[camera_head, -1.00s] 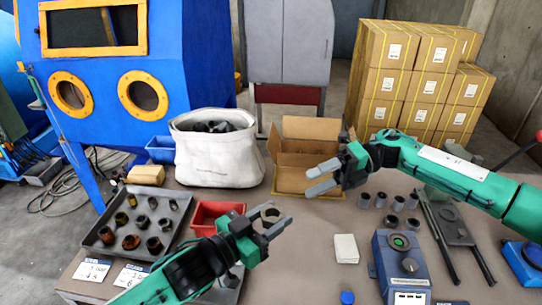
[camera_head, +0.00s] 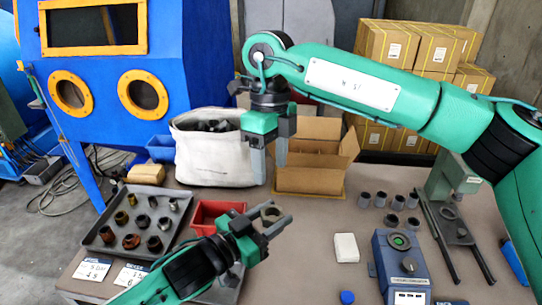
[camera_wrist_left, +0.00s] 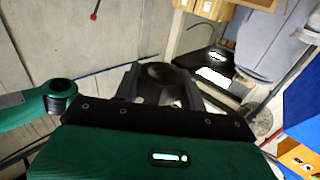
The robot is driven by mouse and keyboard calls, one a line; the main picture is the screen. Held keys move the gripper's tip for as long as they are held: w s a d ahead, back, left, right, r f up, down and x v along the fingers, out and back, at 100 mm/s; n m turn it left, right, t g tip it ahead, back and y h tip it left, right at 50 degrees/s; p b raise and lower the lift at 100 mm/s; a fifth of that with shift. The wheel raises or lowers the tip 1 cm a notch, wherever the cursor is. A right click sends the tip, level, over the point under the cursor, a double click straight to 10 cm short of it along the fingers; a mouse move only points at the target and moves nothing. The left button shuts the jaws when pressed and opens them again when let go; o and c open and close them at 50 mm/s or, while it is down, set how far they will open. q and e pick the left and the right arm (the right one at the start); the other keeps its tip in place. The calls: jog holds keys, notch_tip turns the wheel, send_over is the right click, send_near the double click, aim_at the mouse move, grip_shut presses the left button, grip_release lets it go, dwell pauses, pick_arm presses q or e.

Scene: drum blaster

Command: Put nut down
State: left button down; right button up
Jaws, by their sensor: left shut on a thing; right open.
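My left gripper (camera_head: 273,219) is low in the middle of the head view, shut on a dull metal nut (camera_head: 269,214). The nut sits between its fingertips, above the table. In the left wrist view the nut (camera_wrist_left: 163,82) shows as a dark ring between the fingers. A grey tray (camera_head: 108,247) with several nuts and fittings lies at the left of the table.
A red bin (camera_head: 205,215) stands between tray and left gripper. Behind are a white fabric bag (camera_head: 208,160) and an open cardboard box (camera_head: 310,181). Several grey cylinders (camera_head: 381,199), a white block (camera_head: 346,248) and a blue device (camera_head: 398,265) lie right. The middle table is fairly clear.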

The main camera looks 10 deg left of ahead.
notch_tip(320, 180, down, 11)
jog(key=s, duration=0.1)
jog(key=shift+s+d, duration=0.2)
jog(key=shift+s, duration=0.2)
jog(key=shift+r, duration=0.1)
jog(key=c, duration=0.6)
pick_arm(q)
jog(key=c, duration=1.2)
grip_release()
pick_arm(e)
jog(key=shift+c, duration=1.1)
pick_arm(q)
jog(key=o, duration=0.5)
pick_arm(e)
jog(key=c, duration=0.4)
jog(key=shift+o, duration=0.2)
